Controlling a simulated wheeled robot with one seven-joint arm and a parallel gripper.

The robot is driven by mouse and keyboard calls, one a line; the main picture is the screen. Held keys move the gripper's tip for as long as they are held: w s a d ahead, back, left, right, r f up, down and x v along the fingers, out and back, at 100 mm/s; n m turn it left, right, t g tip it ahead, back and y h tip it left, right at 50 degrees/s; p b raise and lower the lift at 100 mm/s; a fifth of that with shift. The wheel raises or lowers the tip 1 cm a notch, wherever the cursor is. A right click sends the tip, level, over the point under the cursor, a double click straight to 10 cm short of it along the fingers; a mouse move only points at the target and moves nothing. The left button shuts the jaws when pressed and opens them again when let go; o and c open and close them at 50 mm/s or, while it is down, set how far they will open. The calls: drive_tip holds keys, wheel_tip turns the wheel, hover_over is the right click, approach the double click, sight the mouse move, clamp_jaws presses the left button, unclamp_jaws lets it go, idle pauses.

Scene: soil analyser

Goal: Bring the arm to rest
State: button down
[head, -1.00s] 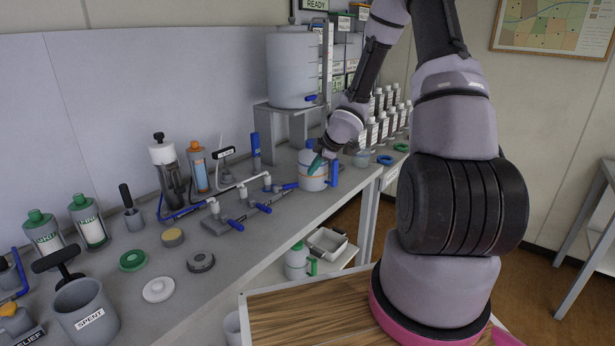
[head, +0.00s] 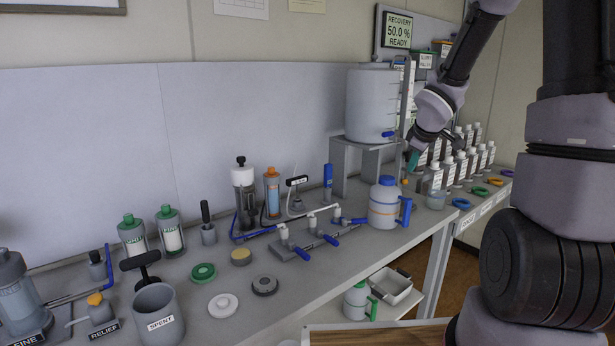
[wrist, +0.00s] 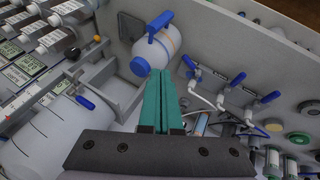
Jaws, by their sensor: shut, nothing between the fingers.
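My gripper (head: 412,160) is at the end of my arm, raised above the bench to the right of the large white tank. Its teal fingers point down. In the wrist view my gripper (wrist: 160,100) shows its two teal fingers side by side, shut with nothing between them. A white jug with a blue cap and blue handle (head: 384,205) stands on the bench below and to the left of the fingers. The jug (wrist: 156,50) also shows beyond the fingertips in the wrist view, apart from them.
The white tank (head: 370,105) on its grey stand is close beside my gripper. White bottles (head: 470,160) stand in rows at the right. Blue-handled valves (head: 310,235), a SPENT pot (head: 158,318) and loose caps occupy the bench. A lower shelf holds a green-capped jug (head: 356,300) and a tray (head: 390,288).

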drive_tip(key=s+a+r+m, duration=0.3)
drive_tip(key=s+r+m, duration=0.7)
drive_tip(key=s+r, duration=0.65)
drive_tip(key=s+a+r+m+y, duration=0.2)
drive_tip(key=s+a+m+y, duration=0.1)
drive_tip(key=s, duration=0.7)
drive_tip(key=shift+a+m, duration=0.3)
drive_tip(key=shift+a, duration=0.45)
